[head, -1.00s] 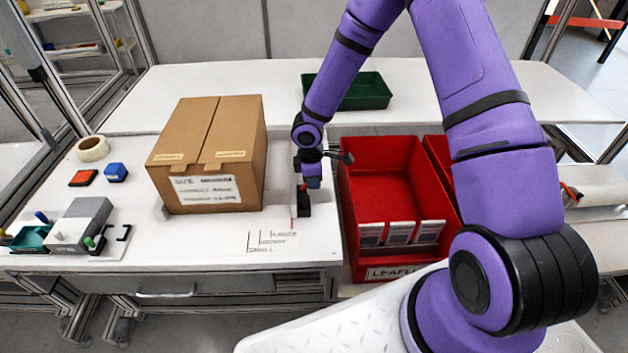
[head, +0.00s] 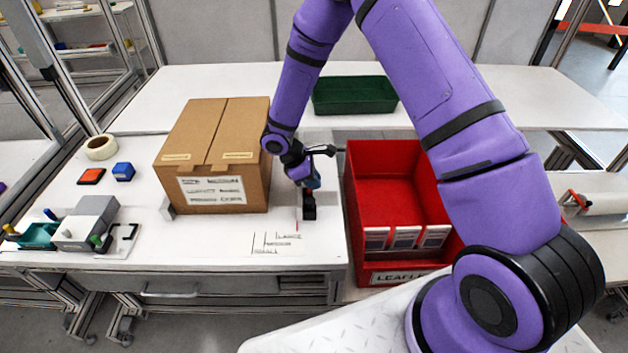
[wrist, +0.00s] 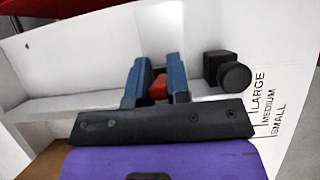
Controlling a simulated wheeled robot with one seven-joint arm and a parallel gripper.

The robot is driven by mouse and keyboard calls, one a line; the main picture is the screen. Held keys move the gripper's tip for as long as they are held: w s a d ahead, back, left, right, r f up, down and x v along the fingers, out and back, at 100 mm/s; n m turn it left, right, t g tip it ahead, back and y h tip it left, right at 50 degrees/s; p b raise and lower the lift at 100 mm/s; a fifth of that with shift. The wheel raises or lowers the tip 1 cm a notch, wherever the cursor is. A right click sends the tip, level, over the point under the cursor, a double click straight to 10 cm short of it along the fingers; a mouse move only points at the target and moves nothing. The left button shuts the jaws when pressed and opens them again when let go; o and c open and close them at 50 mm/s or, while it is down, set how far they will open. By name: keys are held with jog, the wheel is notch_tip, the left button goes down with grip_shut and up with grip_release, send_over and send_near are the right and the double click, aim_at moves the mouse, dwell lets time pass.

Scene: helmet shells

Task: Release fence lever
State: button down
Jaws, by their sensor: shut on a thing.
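The lever shows as a small red-orange piece (wrist: 158,88) between the two blue fingers of my gripper (wrist: 159,68) in the wrist view. My gripper is shut on it, and the fingers hide most of it. A black block with a round knob (wrist: 232,75) sits just right of the fingers. The pale fence bar (wrist: 60,105) runs across behind them. In the head view my gripper (head: 313,183) is tilted at the fence, just above the black block (head: 309,206), right of the cardboard box (head: 213,150). The lever is too small to make out there.
Printed size marks, LARGE, MEDIUM and SMALL (wrist: 268,105), lie on the table beside the block. A red leaflet bin (head: 395,190) stands close on the right. A green tray (head: 355,95) is behind.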

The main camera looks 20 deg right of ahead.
jog(key=c, duration=1.1)
grip_release()
jog(key=v, duration=1)
jog(key=shift+w+a+r, duration=0.1)
jog(key=shift+a+r, duration=0.1)
jog(key=shift+r, duration=0.15)
jog(key=s+d+r+m+t+y, duration=0.1)
jog(key=s+d+r+m, duration=0.15)
jog(key=r, duration=0.55)
jog(key=s+d+r+m, duration=0.2)
jog(key=s+d+r, duration=0.15)
jog(key=r, duration=0.45)
jog(key=s+d+r+m+t+y, duration=0.1)
jog(key=s+d+r+m, duration=0.25)
jog(key=r, duration=0.55)
jog(key=s+d+r+m+t+y, duration=0.1)
jog(key=s+r+m, duration=0.1)
jog(key=s, duration=0.5)
jog(key=s+d+r+m+t+y, duration=0.1)
jog(key=s+r+m+t, duration=0.1)
jog(key=s+r, duration=0.2)
jog(key=s+d+r+m+t+y, duration=0.1)
jog(key=s+d+r+m+t, duration=0.1)
jog(key=s, duration=0.9)
jog(key=shift+r+y, duration=0.3)
jog(key=shift+r, duration=0.3)
